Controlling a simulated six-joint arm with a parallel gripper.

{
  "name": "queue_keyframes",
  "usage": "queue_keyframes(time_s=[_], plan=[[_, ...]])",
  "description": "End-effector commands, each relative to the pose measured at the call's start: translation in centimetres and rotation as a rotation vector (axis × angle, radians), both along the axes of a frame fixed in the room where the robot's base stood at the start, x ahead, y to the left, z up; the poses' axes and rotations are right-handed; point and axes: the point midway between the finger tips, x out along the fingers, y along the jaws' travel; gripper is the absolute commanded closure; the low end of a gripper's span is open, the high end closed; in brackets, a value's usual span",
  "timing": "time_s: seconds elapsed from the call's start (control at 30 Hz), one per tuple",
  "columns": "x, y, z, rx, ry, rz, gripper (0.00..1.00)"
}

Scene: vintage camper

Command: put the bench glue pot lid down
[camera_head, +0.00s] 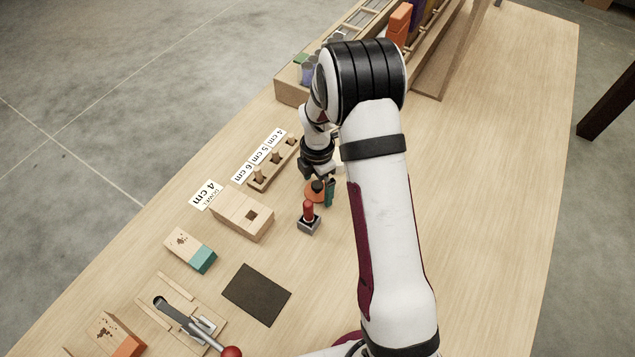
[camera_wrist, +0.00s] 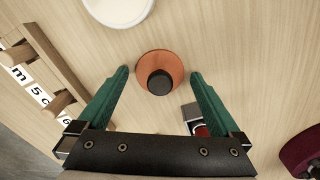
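The glue pot lid, an orange disc (camera_wrist: 143,62) with a black knob (camera_wrist: 160,82), appears to lie flat on the table in the wrist view. It also shows partly in the head view (camera_head: 311,193). My gripper (camera_wrist: 159,71) is open. Its two green fingers stand to the left and right of the lid, with a small gap on each side, and hold nothing. A white round thing (camera_wrist: 118,8), perhaps the pot, is cut off at the top of the wrist view.
A red-handled tool in a small grey block (camera_head: 309,225) stands close to the lid. A wooden peg rack (camera_head: 262,180) and a wooden block with a square hole (camera_head: 243,213) are to the left. A dark mat (camera_head: 257,293) lies nearer. The table's right side is clear.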

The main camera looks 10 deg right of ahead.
Motion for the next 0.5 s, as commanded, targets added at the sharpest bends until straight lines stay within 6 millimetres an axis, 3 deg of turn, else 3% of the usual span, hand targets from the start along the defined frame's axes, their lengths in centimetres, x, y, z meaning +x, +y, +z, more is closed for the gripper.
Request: queue_keyframes(time_s=[0.17, 0.5], plan=[[0.1, 0.0, 0.7, 0.000, -0.002, 0.001, 0.00], [0.1, 0.0, 9.7, -0.001, -0.004, 0.001, 0.00]])
